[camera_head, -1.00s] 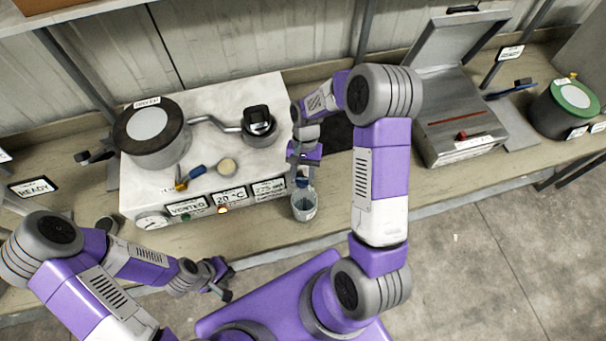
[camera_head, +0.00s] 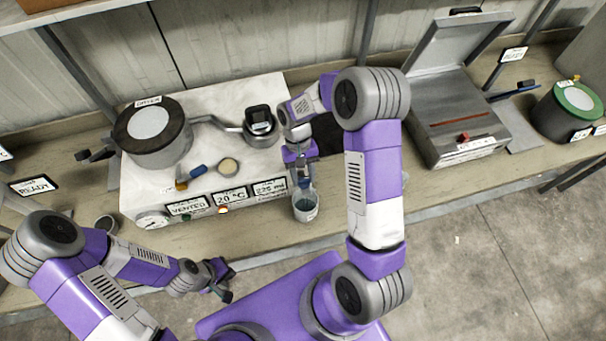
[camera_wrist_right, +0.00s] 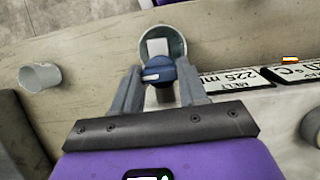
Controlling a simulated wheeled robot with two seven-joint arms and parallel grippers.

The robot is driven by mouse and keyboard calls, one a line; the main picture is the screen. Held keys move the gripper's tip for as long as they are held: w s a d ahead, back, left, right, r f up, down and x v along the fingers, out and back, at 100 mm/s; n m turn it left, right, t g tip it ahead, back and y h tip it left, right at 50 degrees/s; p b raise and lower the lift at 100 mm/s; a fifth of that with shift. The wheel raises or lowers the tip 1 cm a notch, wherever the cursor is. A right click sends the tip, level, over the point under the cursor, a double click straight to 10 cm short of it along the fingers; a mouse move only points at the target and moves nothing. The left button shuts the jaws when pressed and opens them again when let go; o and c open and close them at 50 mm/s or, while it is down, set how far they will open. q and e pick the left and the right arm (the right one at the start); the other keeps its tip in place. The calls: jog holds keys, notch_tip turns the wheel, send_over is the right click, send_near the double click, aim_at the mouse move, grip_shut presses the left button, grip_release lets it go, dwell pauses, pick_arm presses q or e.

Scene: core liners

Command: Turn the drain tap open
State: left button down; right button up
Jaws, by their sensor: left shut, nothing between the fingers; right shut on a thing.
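The drain tap has a blue handle (camera_wrist_right: 160,70), seen between the fingertips of my right gripper (camera_wrist_right: 160,85) in the right wrist view. My right gripper is shut on this handle. In the head view my right gripper (camera_head: 303,180) points down at the front right corner of the white machine, and it mostly hides the tap. A pale bucket (camera_head: 306,209) stands just below the fingers; it also shows in the right wrist view (camera_wrist_right: 178,33). My left gripper (camera_head: 224,282) is shut and empty, low in front of the bench.
The white machine (camera_head: 235,110) carries a round dark-lidded vessel (camera_head: 155,132), a blue-handled tool (camera_head: 197,171) and front labels (camera_head: 230,197). A grey box (camera_head: 460,115) with an open lid stands to the right. A small cup (camera_wrist_right: 40,77) is on the bench.

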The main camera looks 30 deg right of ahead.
jog(key=shift+w, duration=0.1)
jog(key=o, duration=1.1)
jog(key=shift+c, duration=0.2)
jog(key=v, duration=0.7)
jog(key=shift+r, duration=0.3)
jog(key=shift+w, duration=0.1)
